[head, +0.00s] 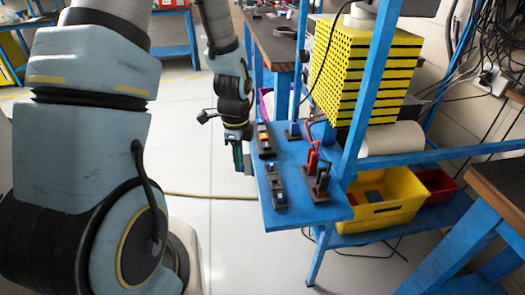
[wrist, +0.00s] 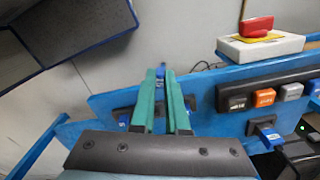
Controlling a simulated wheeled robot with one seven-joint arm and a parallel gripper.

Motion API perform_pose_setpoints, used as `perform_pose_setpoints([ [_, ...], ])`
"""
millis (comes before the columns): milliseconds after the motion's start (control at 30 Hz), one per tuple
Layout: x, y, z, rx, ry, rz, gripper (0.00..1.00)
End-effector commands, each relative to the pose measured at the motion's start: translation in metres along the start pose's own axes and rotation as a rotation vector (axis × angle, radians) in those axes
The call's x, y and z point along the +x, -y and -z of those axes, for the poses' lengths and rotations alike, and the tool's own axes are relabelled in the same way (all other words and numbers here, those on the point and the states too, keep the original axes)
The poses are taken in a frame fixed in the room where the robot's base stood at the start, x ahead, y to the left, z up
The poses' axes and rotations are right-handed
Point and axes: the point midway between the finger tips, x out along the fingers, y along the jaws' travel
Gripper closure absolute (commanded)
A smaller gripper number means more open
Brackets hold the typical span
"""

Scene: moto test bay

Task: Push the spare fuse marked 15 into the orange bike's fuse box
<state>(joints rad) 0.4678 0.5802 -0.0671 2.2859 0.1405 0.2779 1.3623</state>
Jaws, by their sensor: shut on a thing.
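My gripper (head: 238,155) hangs at the left edge of the blue shelf (head: 295,208) in the head view. In the wrist view its green fingers (wrist: 161,78) are closed on a small blue piece, seemingly a fuse (wrist: 160,71); no number can be read on it. A dark holder with a blue piece (wrist: 123,120) shows left of the fingers, and another blue piece (wrist: 267,133) to the right. A black block (wrist: 237,104) carries an orange square (wrist: 265,97) beside grey and blue ones. I cannot tell which part is the orange bike's fuse box.
Red (head: 312,160) and black clamps (head: 322,180) stand on the shelf. A white box with a red top (wrist: 257,27) lies behind the black block. A yellow bin (head: 385,207) and a red bin (head: 437,187) sit lower right. The floor left of the shelf is mostly open.

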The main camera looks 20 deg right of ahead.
Motion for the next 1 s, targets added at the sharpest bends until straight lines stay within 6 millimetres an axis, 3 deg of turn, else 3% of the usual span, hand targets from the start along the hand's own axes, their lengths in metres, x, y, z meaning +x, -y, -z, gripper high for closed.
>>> perform_pose_setpoints([
  [300, 0.054, -0.009, -0.136, -1.162, 0.005, -0.003, 1.00],
  [500, 0.073, -0.032, -0.217, -1.733, 0.003, -0.002, 1.00],
  [700, 0.079, -0.048, -0.254, -1.990, 0.002, -0.001, 1.00],
  [1000, 0.079, -0.050, -0.259, -2.026, 0.000, -0.001, 1.00],
])
